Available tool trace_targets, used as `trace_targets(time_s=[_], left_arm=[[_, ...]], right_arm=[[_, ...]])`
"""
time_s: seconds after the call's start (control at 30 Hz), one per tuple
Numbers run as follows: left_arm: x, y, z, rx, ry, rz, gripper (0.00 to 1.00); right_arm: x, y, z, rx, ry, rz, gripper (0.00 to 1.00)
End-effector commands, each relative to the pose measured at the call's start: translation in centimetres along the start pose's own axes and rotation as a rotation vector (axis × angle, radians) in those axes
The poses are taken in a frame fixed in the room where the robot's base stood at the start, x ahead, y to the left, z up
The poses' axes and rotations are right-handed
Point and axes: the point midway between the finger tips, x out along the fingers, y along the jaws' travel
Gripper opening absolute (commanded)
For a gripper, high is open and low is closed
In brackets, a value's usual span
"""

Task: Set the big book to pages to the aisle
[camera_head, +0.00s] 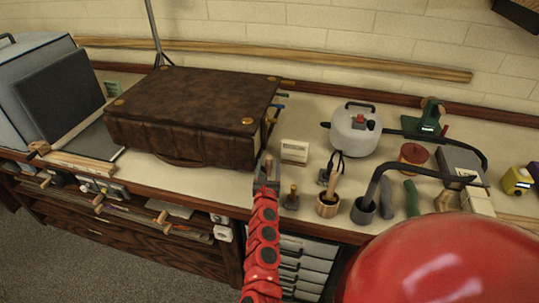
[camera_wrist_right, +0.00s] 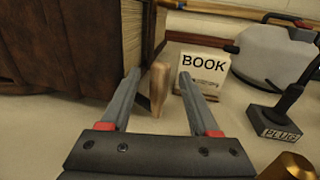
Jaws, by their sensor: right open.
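The big book (camera_head: 190,110) is a thick brown leather volume with brass corner studs. It lies flat on the bench, left of centre, with its spine-like long side toward the front edge. In the right wrist view the book (camera_wrist_right: 60,45) fills the upper left, with cream page edges (camera_wrist_right: 131,30) showing on its right end. My right gripper (camera_head: 267,168) is open beside the book's right front corner. In the wrist view its fingers (camera_wrist_right: 160,78) stand apart, with a wooden peg (camera_wrist_right: 158,90) between or just beyond the tips. My left gripper is not in view.
A white card reading BOOK (camera_wrist_right: 203,72) stands just beyond the right finger; it also shows in the head view (camera_head: 294,151). A dark panel (camera_head: 62,92) stands left.

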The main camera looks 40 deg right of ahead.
Motion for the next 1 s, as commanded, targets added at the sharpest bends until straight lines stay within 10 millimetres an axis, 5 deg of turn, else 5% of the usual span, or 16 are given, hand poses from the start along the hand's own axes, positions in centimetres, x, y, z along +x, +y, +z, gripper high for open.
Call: trace_targets(time_s=[0.3,0.77,1.0], left_arm=[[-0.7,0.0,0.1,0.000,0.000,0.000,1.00],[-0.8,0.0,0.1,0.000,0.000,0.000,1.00],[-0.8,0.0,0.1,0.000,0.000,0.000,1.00]], right_arm=[[4.6,0.2,-0.1,-0.003,-0.001,0.004,0.62],[5.7,0.0,-0.1,-0.001,0.002,-0.002,0.62],[5.7,0.0,-0.1,-0.001,0.002,-0.001,0.24]])
